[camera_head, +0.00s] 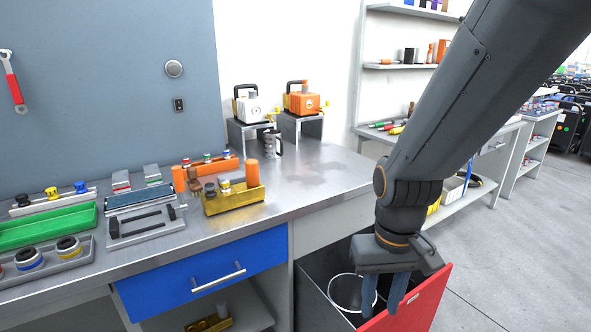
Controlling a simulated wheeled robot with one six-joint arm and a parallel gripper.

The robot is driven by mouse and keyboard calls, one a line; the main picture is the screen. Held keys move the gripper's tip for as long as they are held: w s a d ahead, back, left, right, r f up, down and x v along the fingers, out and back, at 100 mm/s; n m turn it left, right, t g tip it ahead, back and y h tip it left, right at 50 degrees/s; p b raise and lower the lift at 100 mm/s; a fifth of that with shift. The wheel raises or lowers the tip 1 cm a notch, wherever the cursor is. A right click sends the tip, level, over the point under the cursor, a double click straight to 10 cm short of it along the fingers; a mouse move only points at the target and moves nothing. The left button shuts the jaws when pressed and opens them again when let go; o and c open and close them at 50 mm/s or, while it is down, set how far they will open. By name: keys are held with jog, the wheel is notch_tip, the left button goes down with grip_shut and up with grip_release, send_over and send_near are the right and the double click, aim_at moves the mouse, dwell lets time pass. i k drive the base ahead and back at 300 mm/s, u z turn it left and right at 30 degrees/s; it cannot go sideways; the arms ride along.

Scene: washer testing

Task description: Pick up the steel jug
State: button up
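A round, open-topped steel vessel (345,291), which looks like the jug, stands in the open red-fronted drawer. Its pale rim shows; its lower part is hidden by the drawer and its right side by my gripper. My gripper (384,300) points down over the drawer at the vessel's right side. Its two bluish fingers are apart, with the left one overlapping the rim in this view. I cannot tell whether a finger touches the vessel or is inside it. A smaller metallic container with a black handle (268,143) stands on the bench before the metal stands.
The red drawer front (420,302) stands close to the right finger. The steel bench top (315,180) is bare at its right end. A gold tray (232,203), a green tray (45,228) and a blue drawer (210,270) are to the left. Open floor (510,240) lies right.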

aim_at(272, 142)
jog(key=z, duration=2.4)
jog(key=i, duration=0.15)
jog(key=u, duration=2.8)
jog(key=i, duration=0.5)
jog(key=z, duration=0.1)
